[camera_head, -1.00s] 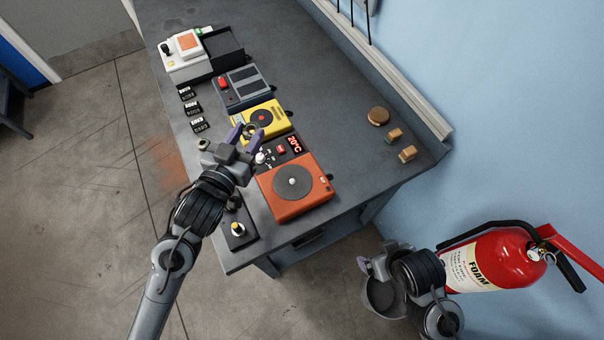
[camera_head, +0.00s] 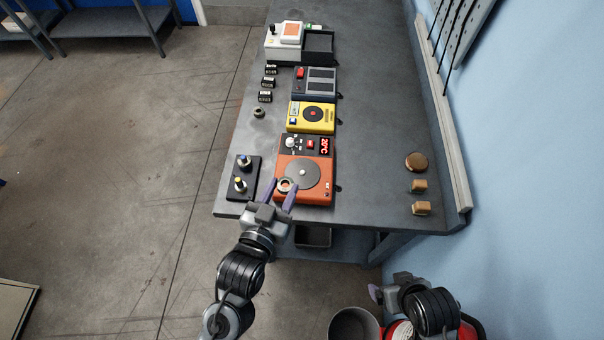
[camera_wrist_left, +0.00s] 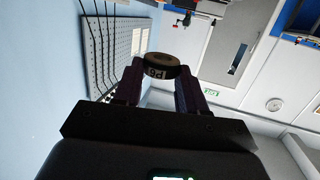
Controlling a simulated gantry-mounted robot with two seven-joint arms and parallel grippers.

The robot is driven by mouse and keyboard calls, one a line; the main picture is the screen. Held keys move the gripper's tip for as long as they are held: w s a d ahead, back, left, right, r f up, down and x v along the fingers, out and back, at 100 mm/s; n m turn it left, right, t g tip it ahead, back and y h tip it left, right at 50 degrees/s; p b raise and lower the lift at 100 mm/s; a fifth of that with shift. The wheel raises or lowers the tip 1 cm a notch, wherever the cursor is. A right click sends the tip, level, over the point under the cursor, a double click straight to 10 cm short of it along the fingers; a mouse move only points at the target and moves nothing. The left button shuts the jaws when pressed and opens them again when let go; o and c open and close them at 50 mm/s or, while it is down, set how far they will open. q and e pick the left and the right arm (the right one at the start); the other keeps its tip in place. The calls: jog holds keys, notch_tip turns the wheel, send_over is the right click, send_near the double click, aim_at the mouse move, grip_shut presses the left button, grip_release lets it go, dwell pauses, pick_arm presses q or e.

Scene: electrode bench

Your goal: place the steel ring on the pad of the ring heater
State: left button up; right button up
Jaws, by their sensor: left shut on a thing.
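The steel ring (camera_head: 286,185) is held between the fingertips of my left gripper (camera_head: 284,189), which is shut on it. In the left wrist view the ring (camera_wrist_left: 161,66) sits between the two dark fingers, with a printed mark on its side. An orange unit (camera_head: 318,196), apparently the ring heater, has a round grey pad (camera_head: 306,173) with a small light centre and a red 20°C display. The held ring overlaps the pad's front-left side in the head view; its height above is unclear. My right gripper (camera_head: 376,292) hangs low right, off the bench; its jaws are unclear.
A yellow unit (camera_head: 311,117) with a round dark pad stands behind the orange one. A black block with knobs (camera_head: 242,178) lies left of it. A small metal piece (camera_head: 258,112) sits further back. The bench right of the units is clear up to several brown pieces (camera_head: 419,186).

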pick_arm(q)
jog(key=shift+f, duration=0.3)
jog(key=b, duration=0.1)
send_over(300, 180)
notch_tip(300, 180, down, 7)
jog(key=shift+f, duration=0.1)
jog(key=shift+f+b, duration=0.45)
jog(key=shift+f, duration=1.5)
jog(key=shift+f, duration=0.2)
jog(key=o, duration=1.1)
jog(key=shift+r, duration=0.1)
